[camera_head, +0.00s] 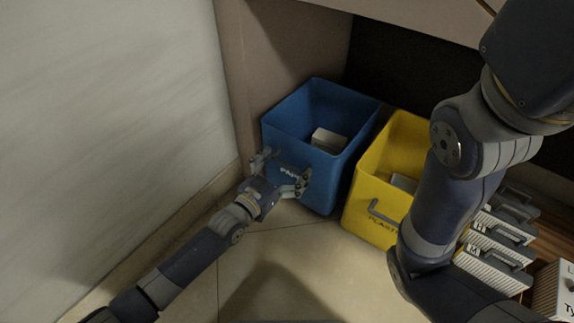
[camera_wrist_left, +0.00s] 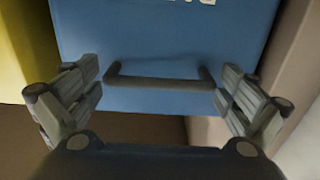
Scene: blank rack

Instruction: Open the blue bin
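The blue bin (camera_head: 337,172) has an open top and stands under a shelf, with a pale block inside and partly hidden white lettering on its front. In the left wrist view the blue front (camera_wrist_left: 160,35) carries a dark horizontal bar handle (camera_wrist_left: 160,83). My left gripper (camera_head: 280,172) is in front of the blue bin. Its fingers (camera_wrist_left: 160,90) are spread wide, one on each side of the handle, and nothing is held. Whether they touch the bin I cannot tell. My right arm crosses the right side of the head view, and its gripper is out of view.
A yellow bin (camera_head: 372,222) with a grey handle stands close to the right of the blue bin. A wall panel (camera_head: 238,60) is close on its left. Several grey ribbed boxes (camera_head: 490,268) stand at the right. Tiled floor (camera_head: 290,250) in front of the bins is clear.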

